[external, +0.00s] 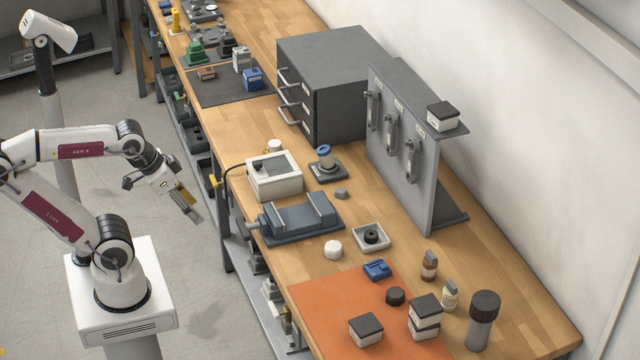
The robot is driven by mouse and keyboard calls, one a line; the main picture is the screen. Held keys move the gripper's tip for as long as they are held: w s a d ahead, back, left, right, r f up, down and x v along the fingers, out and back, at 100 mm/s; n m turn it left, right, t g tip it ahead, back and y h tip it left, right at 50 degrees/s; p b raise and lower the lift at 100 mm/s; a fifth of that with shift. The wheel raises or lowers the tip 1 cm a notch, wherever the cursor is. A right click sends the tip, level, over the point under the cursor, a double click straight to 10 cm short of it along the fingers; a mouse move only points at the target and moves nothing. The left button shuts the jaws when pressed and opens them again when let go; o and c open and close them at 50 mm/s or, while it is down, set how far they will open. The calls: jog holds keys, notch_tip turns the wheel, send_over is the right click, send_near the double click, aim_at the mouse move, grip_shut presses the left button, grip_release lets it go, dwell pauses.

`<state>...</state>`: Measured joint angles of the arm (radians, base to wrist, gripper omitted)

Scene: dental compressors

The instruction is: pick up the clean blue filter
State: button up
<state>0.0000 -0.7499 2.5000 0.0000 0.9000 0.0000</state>
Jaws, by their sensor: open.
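A small blue block-like part (377,269) lies at the back edge of the orange mat, on the front part of the bench. Another blue part (252,79) sits on the dark mat farther back. A round piece with a blue top (324,154) stands on a dark base near the bench middle. I cannot tell from this view which of these is the clean filter. My gripper (191,208) is open and empty. It hangs over the floor, left of the bench and well apart from all the blue parts.
A grey vise-like fixture (300,219) and a white box (274,177) stand near the bench's left edge. A dark drawer cabinet (345,70) and an upright tool panel (400,165) stand behind. Dark-topped boxes (366,329) and small bottles (429,266) crowd the front.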

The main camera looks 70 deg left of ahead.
aim_at(321, 154)
jog(key=shift+o, duration=0.6)
jog(key=w+a+n+t+y, duration=0.1)
jog(key=w+a+n+t, duration=0.15)
jog(key=w, duration=1.35)
jog(key=w+a+n+t, duration=0.2)
jog(key=w+a+n, duration=0.15)
jog(key=w, duration=1.15)
jog(key=w+a+f+n+y, duration=0.1)
jog(key=w+a+f+y, duration=0.1)
jog(key=a+f, duration=0.3)
jog(key=w+a+f+n+y, duration=0.2)
jog(key=w+a+f, duration=0.3)
jog(key=a, duration=0.4)
jog(key=w+a+f+n+y, duration=0.2)
jog(key=w+a+f+y, duration=0.1)
jog(key=a, duration=0.4)
jog(key=shift+w+f+t+y, duration=0.3)
jog(key=shift+w+f, duration=0.35)
jog(key=shift+f, duration=0.3)
